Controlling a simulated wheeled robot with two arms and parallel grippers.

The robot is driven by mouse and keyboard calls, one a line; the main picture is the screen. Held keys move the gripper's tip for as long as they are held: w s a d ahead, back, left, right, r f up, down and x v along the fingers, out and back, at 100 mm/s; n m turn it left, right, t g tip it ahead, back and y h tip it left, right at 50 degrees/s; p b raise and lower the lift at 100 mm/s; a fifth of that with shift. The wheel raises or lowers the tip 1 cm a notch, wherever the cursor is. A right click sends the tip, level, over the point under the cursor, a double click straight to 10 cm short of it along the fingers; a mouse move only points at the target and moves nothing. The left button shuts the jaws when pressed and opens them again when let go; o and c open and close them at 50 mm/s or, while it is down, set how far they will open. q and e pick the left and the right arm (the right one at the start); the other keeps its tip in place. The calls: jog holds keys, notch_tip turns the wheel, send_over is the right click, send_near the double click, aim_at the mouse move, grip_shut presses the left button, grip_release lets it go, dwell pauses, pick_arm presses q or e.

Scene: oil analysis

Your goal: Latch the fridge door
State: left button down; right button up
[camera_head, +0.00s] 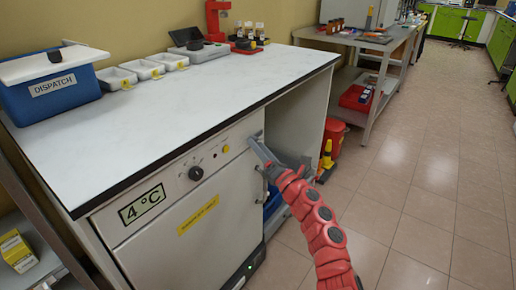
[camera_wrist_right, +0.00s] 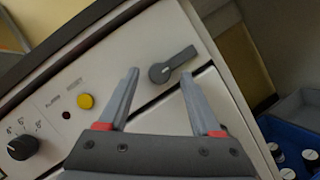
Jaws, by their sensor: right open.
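The door looks closed or nearly so; I cannot tell whether a small gap remains. The grey latch lever (camera_wrist_right: 173,65) is on the panel at the door's upper right corner, tilted up to the right. My right gripper (camera_head: 260,142) is at that corner. In the right wrist view its fingers (camera_wrist_right: 160,75) are open, with the latch just beyond and between the tips, apparently untouched. My left gripper is out of view.
The panel has a black knob (camera_wrist_right: 22,146) and a yellow button (camera_wrist_right: 85,101). A blue "DISPATCH" box (camera_head: 50,95) and white trays (camera_head: 142,69) stand on the counter (camera_head: 170,115). Right of the fridge is an open bay with a blue crate (camera_wrist_right: 300,135). The floor at right is clear.

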jog(key=shift+w+a+r, duration=0.15)
jog(key=shift+w+a, duration=0.1)
jog(key=shift+a, duration=0.05)
grip_shut()
dwell(0.3)
